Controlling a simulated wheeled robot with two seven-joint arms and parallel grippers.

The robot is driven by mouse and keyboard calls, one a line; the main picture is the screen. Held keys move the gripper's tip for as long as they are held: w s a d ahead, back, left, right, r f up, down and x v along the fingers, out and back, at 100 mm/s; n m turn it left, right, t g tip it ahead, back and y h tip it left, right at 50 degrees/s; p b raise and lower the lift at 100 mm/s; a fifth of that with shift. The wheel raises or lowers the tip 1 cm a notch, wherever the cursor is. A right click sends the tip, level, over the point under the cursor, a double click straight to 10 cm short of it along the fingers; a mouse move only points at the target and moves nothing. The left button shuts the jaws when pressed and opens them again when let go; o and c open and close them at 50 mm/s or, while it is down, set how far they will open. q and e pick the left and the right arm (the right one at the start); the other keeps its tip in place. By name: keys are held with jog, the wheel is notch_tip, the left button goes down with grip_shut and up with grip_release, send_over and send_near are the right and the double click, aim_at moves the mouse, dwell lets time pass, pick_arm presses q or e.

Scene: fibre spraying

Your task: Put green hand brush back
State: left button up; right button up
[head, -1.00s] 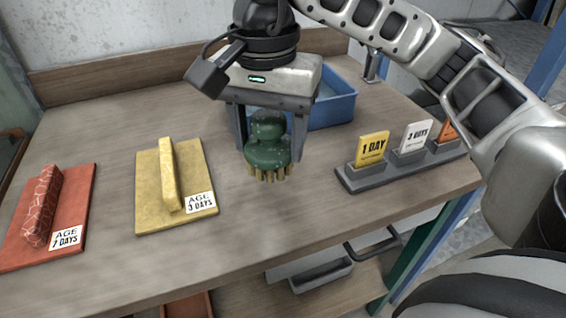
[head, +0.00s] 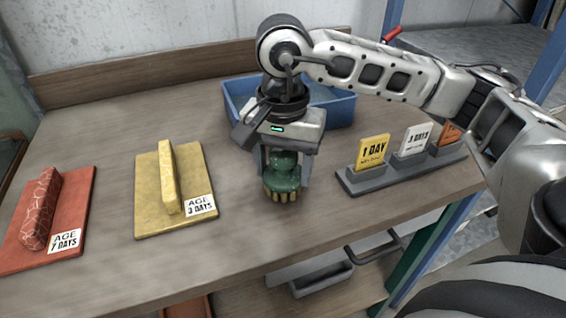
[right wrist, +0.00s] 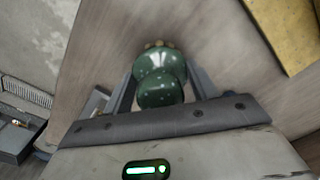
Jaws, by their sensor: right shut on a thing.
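The green hand brush (head: 283,172) has a round speckled green body with tan bristles pointing down. My right gripper (head: 284,180) is shut on it, one finger on each side, near the table top between the yellow board and the sign holder. Whether the bristles touch the table I cannot tell. In the right wrist view the brush (right wrist: 160,80) sits between the two fingers (right wrist: 157,88), bristles at the far end. My left gripper is not in view.
A blue tray (head: 338,108) stands behind my right gripper. A yellow board (head: 195,165) and a red board (head: 75,205) lie to the left. A grey holder (head: 365,181) with day cards stands to the right. Bare wooden table (head: 250,235) lies in front.

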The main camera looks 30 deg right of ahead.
jog(key=shift+f, duration=0.2)
jog(key=o, duration=0.9)
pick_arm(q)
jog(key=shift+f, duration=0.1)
pick_arm(e)
jog(key=shift+r, duration=0.15)
jog(key=shift+r, duration=0.25)
notch_tip(320, 180, up, 11)
jog(key=shift+f+p, duration=0.15)
jog(key=shift+p, duration=0.5)
jog(key=shift+r, duration=0.35)
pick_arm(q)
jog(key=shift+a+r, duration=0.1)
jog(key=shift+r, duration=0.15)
pick_arm(e)
jog(key=shift+r, duration=0.15)
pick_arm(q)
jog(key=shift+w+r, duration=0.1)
